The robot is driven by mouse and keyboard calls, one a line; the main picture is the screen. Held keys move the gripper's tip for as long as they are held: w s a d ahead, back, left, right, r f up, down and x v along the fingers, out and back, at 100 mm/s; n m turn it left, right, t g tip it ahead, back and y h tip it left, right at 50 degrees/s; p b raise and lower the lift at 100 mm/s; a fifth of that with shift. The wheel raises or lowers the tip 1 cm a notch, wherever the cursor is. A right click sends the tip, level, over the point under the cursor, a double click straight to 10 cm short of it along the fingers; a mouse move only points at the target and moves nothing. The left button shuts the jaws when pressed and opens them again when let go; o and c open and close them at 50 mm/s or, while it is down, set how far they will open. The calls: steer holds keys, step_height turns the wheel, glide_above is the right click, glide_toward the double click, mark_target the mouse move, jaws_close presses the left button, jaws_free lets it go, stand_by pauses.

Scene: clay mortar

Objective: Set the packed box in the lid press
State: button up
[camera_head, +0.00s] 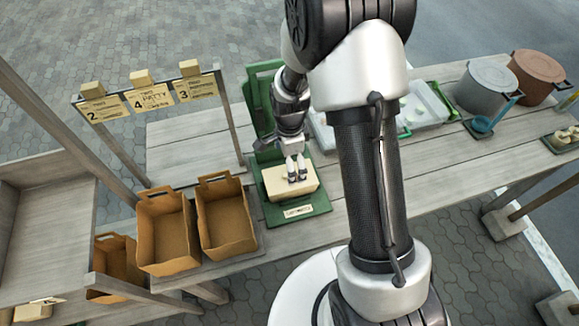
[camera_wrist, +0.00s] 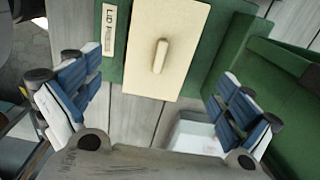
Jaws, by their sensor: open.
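A pale cream box (camera_head: 308,185) sits on the green base of the lid press (camera_head: 272,208), behind its label plate. In the wrist view the box (camera_wrist: 140,70) has a flat top with a small raised bar (camera_wrist: 160,56), and the press (camera_wrist: 228,50) shows around it. The press's green upright stands behind the box, partly hidden by my arm. My gripper (camera_head: 297,170) is over the box, pointing down. In the wrist view my gripper (camera_wrist: 158,98) is open, its blue-padded fingers wide apart and clear of the box. Nothing is between them.
Two open brown bags (camera_head: 168,262) (camera_head: 226,250) stand left of the press. A sign rack (camera_head: 140,82) with numbered cards is behind them. A white tray (camera_head: 425,128), a grey pot (camera_head: 485,88) and a brown pot (camera_head: 536,78) are on the right. Bare bench (camera_head: 192,140) lies behind the bags.

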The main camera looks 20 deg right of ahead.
steer(key=s+r+n+t, duration=0.2)
steer(key=s+r+n, duration=0.4)
steer(key=r, duration=0.6)
steer(key=s+r+n+t, duration=0.1)
steer(key=s+r+n, duration=0.45)
steer(key=r, duration=0.75)
steer(key=s+r+n+t, duration=0.1)
steer(key=s+r+n, duration=0.2)
steer(key=s+n, duration=0.3)
steer(key=s, duration=0.4)
steer(key=shift+r+t, duration=0.3)
steer(key=shift+r, duration=0.05)
